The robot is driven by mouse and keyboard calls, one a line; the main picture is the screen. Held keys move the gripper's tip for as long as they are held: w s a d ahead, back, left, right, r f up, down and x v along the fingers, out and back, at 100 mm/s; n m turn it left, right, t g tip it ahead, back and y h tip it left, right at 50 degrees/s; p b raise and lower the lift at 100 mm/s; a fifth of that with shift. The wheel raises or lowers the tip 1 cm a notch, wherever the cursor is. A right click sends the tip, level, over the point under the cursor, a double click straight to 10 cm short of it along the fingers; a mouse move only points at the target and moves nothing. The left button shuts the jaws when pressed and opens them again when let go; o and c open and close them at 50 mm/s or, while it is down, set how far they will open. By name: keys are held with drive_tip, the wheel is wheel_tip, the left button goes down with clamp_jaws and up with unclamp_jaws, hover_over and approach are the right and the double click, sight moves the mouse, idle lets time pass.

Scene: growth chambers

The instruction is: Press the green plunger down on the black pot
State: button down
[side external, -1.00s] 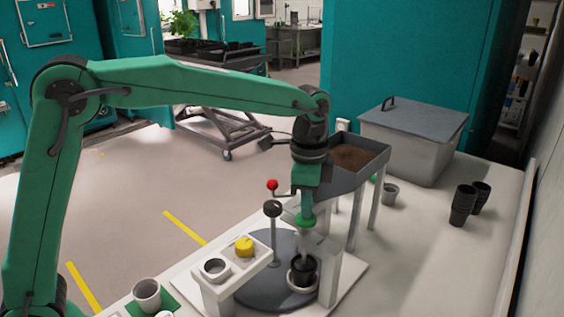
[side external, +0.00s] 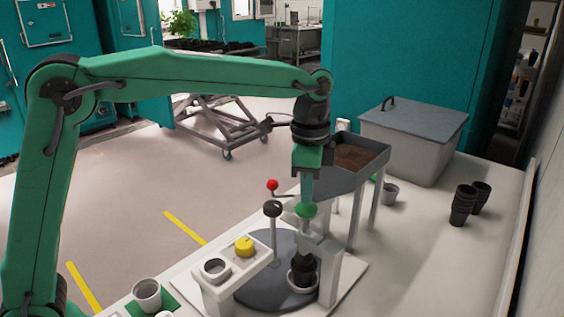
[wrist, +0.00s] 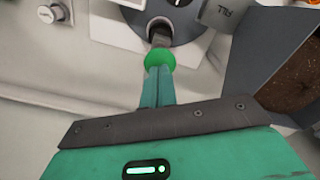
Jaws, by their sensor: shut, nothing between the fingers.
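The green plunger (side external: 306,210) has a round knob above a pale bracket at the turntable. In the wrist view its knob (wrist: 160,59) shows above a grey shaft. The black pot (side external: 303,272) stands upright on the grey turntable, below the plunger. In the wrist view the pot (wrist: 156,22) is partly hidden by the shaft. My gripper (side external: 307,200) is shut and points down over the knob. In the wrist view its fingertips (wrist: 158,72) meet the knob; I cannot tell whether they touch it. The exact gap between plunger foot and pot is unclear.
A soil hopper (side external: 376,157) on legs stands close to the right. A red-knobbed lever (side external: 272,185), a black-knobbed post (side external: 272,209) and a yellow button (side external: 244,247) stand to the left. A lidded bin (side external: 410,145) and black pots (side external: 462,207) are farther right.

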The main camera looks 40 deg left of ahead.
wheel_tip(320, 180, up, 6)
drive_tip(key=shift+r, duration=0.25)
idle(0.5)
drive_tip(key=s+a+n+t, duration=0.3)
drive_tip(key=s+a+n, duration=0.3)
drive_tip(key=s+a, duration=0.5)
drive_tip(key=s+a+f+n+t, duration=0.1)
drive_tip(key=s+a+f+n, duration=0.2)
drive_tip(key=s, duration=0.2)
drive_tip(key=s+a+f+n+t, duration=0.1)
drive_tip(key=s+a+f+n, duration=0.2)
drive_tip(key=s, duration=0.3)
drive_tip(key=shift+s+a+f+t, duration=0.25)
drive_tip(key=shift+s+f+t, duration=0.05)
drive_tip(key=shift+f, duration=0.45)
